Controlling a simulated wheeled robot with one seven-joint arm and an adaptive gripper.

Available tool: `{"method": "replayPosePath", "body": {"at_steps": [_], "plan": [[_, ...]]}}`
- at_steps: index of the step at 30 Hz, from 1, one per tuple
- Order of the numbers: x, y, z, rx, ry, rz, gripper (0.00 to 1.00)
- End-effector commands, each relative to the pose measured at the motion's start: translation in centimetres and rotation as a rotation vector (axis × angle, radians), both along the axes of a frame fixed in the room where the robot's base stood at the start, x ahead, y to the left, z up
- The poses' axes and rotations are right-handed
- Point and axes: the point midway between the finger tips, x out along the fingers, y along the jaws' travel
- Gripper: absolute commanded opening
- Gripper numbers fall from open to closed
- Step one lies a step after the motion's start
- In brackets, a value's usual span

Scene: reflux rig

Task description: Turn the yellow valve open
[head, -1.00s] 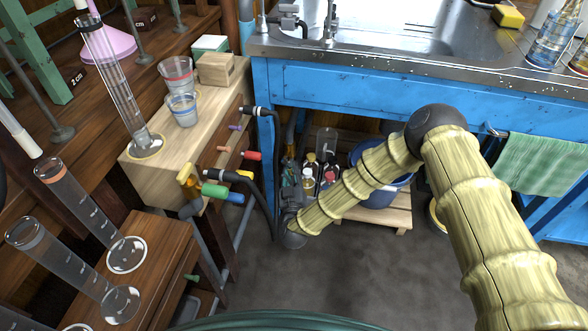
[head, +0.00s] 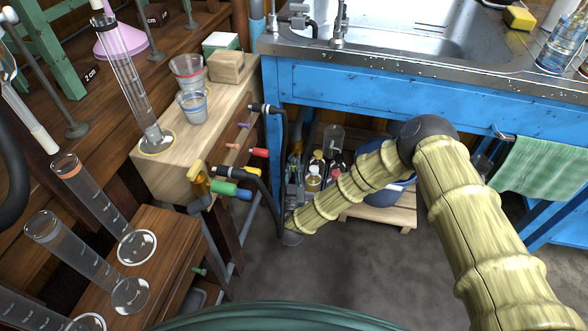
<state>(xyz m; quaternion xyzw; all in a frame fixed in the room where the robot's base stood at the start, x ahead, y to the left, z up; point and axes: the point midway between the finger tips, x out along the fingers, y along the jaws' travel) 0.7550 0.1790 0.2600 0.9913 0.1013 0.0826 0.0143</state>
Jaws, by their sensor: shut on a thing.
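My gripper (head: 295,175) is a small grey shape at the far end of my pale, ringed arm, low between the wooden bench and the blue sink cabinet. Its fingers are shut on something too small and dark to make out. An amber-yellow valve handle (head: 197,181) stands upright at the front end of the bench, left of my gripper and clearly apart from it. A green handle (head: 222,188) sits just right of it. A yellow band (head: 252,170) shows on a black hose fitting nearby. I cannot tell from this view how far the valve is turned.
Black hoses (head: 286,145) hang beside my gripper. A red handle (head: 259,153) sticks out from the bench side. Glass cylinders (head: 90,205) stand at the left. Bottles (head: 314,180) and a blue bucket (head: 385,192) are under the sink. The grey floor (head: 340,265) in front is clear.

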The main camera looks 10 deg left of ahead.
Motion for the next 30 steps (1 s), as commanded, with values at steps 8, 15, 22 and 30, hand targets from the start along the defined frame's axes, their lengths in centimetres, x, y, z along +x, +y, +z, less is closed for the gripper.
{"method": "replayPosePath", "body": {"at_steps": [8,15,22,30], "plan": [[0.0,0.0,0.0,0.000,0.000,0.001,0.38],[0.0,0.1,0.0,0.000,0.000,0.002,0.38],[-1.2,0.0,-0.2,-0.001,0.002,0.004,0.38],[-4.7,-0.9,-0.8,-0.001,0.002,0.002,0.38]]}}
